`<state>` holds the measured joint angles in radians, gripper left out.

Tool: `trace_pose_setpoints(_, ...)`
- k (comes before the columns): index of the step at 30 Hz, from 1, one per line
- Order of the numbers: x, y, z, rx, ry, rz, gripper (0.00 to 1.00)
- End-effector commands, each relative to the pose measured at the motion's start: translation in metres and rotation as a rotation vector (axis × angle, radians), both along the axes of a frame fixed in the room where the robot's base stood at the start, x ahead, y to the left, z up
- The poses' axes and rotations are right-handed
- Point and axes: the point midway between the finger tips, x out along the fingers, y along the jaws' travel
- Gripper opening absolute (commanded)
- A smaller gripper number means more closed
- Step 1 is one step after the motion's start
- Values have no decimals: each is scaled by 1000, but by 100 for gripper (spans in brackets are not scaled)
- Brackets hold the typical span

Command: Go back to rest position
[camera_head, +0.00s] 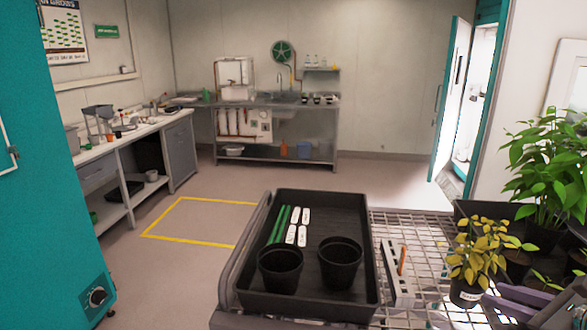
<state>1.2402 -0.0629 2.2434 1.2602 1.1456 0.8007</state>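A black tray (309,198) stands on the wire-mesh bench top in front of me. Two empty black pots (340,263) stand upright in its near part. Green stakes (279,225) and several white labels (297,227) lie at its far left.
A grey rack with an orange item (398,275) lies right of the tray. A yellow-leaved potted plant (473,258) and a leafy green plant (548,165) stand further right. A teal cabinet (60,170) fills the left. Open floor with a yellow outline (195,241) lies beyond.

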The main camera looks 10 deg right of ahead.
Motion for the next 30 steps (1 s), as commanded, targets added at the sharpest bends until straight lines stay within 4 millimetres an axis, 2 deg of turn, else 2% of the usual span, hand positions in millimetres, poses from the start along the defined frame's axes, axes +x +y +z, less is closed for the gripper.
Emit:
trace_pose_setpoints(5, 17, 33, 1, -102, 35, 123, 25)
trace_pose_setpoints(15, 46, 124, 2, -425, 98, 484, 25)
trace_pose_setpoints(22, 49, 182, 2, -660, 110, 734, 25)
trace_pose_setpoints(30, 38, 242, 1, -953, 100, 1031, 25)
